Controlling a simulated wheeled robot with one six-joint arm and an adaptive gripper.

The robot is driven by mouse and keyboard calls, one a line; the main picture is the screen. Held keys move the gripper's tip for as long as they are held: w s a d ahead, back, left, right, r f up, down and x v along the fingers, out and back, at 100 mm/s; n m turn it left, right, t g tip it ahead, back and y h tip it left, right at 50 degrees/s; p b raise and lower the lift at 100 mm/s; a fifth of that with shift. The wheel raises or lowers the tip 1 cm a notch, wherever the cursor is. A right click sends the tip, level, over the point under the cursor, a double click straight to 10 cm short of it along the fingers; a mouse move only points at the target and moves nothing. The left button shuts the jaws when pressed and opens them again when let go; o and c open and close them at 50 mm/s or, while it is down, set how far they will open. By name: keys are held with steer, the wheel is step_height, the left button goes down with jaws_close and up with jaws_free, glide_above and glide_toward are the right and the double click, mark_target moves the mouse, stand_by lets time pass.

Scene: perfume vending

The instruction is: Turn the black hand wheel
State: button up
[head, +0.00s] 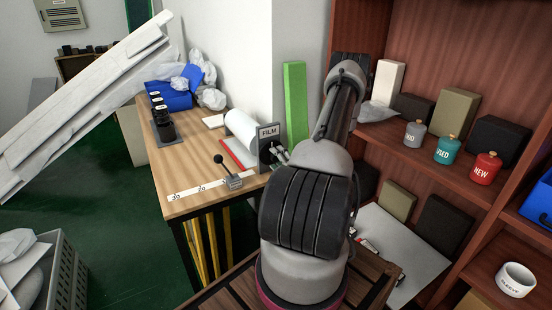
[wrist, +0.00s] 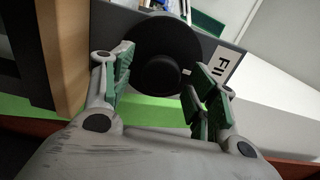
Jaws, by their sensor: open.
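The black hand wheel (wrist: 138,38) shows in the wrist view as a dark round disc with a raised hub (wrist: 160,76). It sits on a grey plate with a FILM label (wrist: 224,66). My gripper (wrist: 160,92) is open, with green-padded fingers to the left and right of the hub. I cannot tell whether either finger touches it. In the head view my gripper (head: 278,155) is beside the FILM plate (head: 269,132) at the table's right end. There the wheel is mostly hidden by the gripper and plate.
A white film roll (head: 241,127) lies behind the plate on the wooden table (head: 190,150). A lever with a black knob (head: 226,170) stands at a numbered scale (head: 198,187) in front. A green post (head: 296,100) and a shelf with jars (head: 448,148) stand close to my arm.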

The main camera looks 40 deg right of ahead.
steer(key=shift+x, duration=0.85)
steer(key=c, duration=1.1)
steer(key=shift+o, duration=0.2)
steer(key=shift+m, duration=0.3)
